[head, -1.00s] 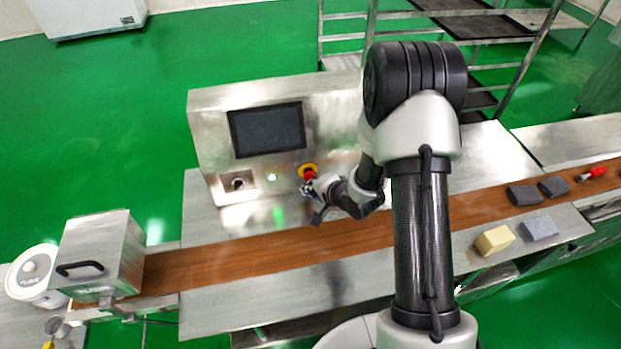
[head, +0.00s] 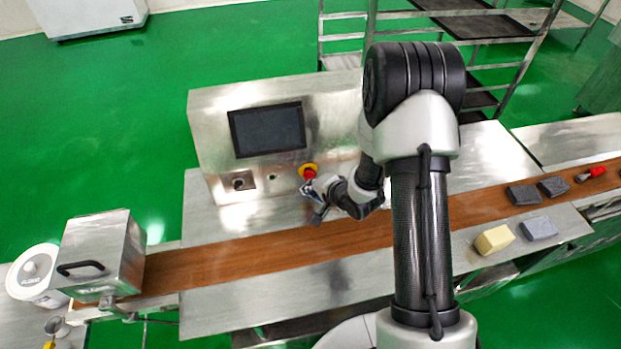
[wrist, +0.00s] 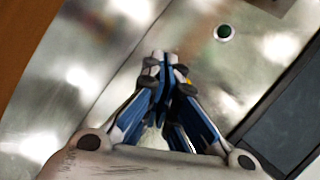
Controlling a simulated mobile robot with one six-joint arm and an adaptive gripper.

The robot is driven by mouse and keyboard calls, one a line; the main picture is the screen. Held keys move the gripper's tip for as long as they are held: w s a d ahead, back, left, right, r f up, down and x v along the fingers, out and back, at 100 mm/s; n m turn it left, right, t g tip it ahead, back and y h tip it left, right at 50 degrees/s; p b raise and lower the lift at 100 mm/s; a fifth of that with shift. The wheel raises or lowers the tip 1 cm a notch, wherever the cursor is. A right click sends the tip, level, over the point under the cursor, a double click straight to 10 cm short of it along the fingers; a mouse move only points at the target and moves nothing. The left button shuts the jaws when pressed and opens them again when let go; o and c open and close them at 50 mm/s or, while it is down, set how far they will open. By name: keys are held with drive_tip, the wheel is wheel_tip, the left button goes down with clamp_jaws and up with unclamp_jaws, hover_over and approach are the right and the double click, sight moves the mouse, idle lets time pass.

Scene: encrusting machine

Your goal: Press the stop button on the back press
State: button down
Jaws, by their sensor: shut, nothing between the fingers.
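The red stop button (head: 310,174) with its yellow collar (head: 308,167) sits on the front of the steel press panel (head: 205,125), below and right of the dark screen. My gripper (head: 306,189) is shut and empty, its tips at the lower edge of the red button; I cannot tell whether they touch it. In the wrist view the closed fingertips (wrist: 163,58) point at the steel face. The stop button is mostly hidden behind them, with only a speck of yellow beside them. A green button (wrist: 224,32) shows to their right, unlit.
The dark screen (head: 267,130) is above the buttons, with a square recessed switch (head: 238,182) at left. A brown conveyor belt (head: 250,249) runs in front of the panel. A steel box (head: 112,245) stands at left.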

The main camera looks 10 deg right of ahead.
drive_tip(key=shift+s, duration=0.5)
drive_tip(key=s, duration=0.5)
drive_tip(key=shift+r, duration=0.1)
idle(0.6)
